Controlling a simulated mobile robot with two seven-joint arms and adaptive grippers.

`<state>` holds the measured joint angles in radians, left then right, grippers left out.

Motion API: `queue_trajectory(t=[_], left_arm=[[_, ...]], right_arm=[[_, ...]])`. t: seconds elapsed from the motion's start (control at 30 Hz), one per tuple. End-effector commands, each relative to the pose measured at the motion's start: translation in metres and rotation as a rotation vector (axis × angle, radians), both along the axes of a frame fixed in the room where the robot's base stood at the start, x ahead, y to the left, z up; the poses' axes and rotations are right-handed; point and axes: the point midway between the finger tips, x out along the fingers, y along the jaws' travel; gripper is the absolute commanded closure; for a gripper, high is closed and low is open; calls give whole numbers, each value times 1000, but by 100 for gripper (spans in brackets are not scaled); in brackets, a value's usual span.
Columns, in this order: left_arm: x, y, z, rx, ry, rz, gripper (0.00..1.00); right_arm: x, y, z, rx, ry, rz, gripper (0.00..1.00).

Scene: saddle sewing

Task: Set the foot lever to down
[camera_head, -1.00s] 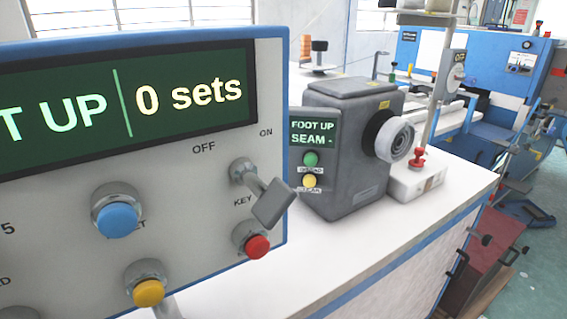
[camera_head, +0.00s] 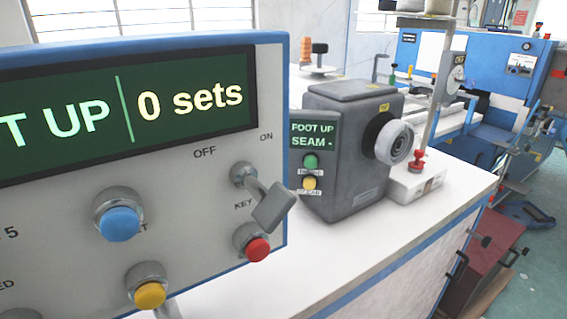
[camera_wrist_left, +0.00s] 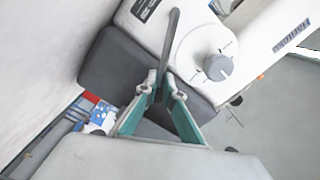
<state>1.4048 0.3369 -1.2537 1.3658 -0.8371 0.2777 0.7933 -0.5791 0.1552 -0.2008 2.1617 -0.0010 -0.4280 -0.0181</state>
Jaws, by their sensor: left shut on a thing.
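In the left wrist view, my left gripper (camera_wrist_left: 162,85) is shut on a thin grey lever (camera_wrist_left: 171,40), which appears to be the foot lever. The lever stands up between the fingertips, beside a white machine head with a round dial (camera_wrist_left: 216,66). Its lower end is hidden between the fingers. In the head view, the large panel display (camera_head: 120,106) reads "T UP" and "0 sets", cut off at left. The small screen (camera_head: 313,134) on the grey motor box reads "FOOT UP" and "SEAM -". Neither gripper shows in the head view.
The control panel (camera_head: 60,215) fills the left of the head view, with blue, yellow and red buttons and a key switch (camera_head: 268,203). The grey motor box (camera_head: 350,170) with a handwheel stands on the white bench (camera_head: 330,262). Blue machinery (camera_head: 470,65) stands at the back right.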

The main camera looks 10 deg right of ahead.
Motion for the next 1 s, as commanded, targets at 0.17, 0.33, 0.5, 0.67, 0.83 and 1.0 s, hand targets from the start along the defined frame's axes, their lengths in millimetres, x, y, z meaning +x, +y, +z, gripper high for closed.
queue_trajectory(t=[0.17,0.33,0.5,0.67,0.83,1.0], left_arm=[[-9,-7,2,10,-36,-18,100],[-10,-7,2,9,-33,-20,100],[-10,-8,2,8,-32,-21,68],[-10,-9,1,9,-31,-22,68],[-11,-8,1,8,-30,-23,68],[-15,8,0,9,-29,-19,68]], right_arm=[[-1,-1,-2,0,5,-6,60],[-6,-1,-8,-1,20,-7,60],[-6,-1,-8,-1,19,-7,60],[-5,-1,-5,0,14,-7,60],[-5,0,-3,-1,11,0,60],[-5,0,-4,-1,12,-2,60]])
